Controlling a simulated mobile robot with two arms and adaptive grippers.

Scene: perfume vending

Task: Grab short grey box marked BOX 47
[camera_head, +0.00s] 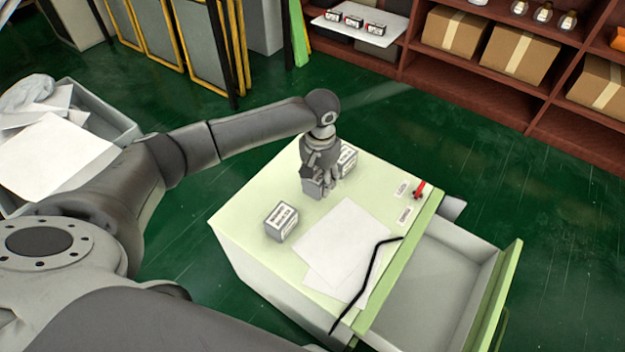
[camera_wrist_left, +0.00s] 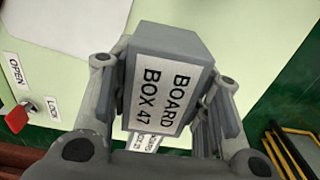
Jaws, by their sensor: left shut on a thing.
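A short grey box with a white label reading BOARD BOX 47 (camera_wrist_left: 168,80) fills the middle of the left wrist view. My left gripper (camera_head: 318,187) is over the far left part of the pale green cabinet top (camera_head: 250,190). Its fingers (camera_wrist_left: 165,75) are shut on the sides of BOX 47. In the head view the gripper mostly hides the held box, and I cannot tell whether it touches the top. A second labelled grey box (camera_head: 347,160) stands just behind the gripper; part of its label shows in the wrist view (camera_wrist_left: 146,142). My right gripper is not in view.
Another labelled grey box (camera_head: 281,221) sits nearer on the cabinet top. White paper (camera_head: 348,245) and a black cable (camera_head: 368,275) lie right of it. A red key or switch (camera_head: 420,189) is at the far right edge. A drawer (camera_head: 425,290) stands open.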

